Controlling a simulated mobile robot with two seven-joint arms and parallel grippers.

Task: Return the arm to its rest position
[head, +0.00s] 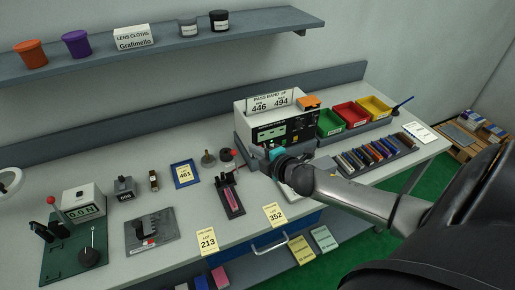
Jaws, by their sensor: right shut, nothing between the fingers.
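My right arm comes in from the right side of the head view and reaches left over the bench. My right gripper (279,156) is at its end, above the bench in front of the grey instrument with the "PASS BAND 446 494" sign (270,101). It is small and partly hidden behind my own wrist; it is shut with nothing seen in it. I cannot tell its exact height over the bench. My left gripper is not in view.
Green, red and yellow bins (350,114) stand behind a rack of coloured pieces (376,153). A pink strip holder (230,194), a blue "461" tray (185,173) and a gauge stand (76,240) are on the bench. A shelf (150,48) runs above.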

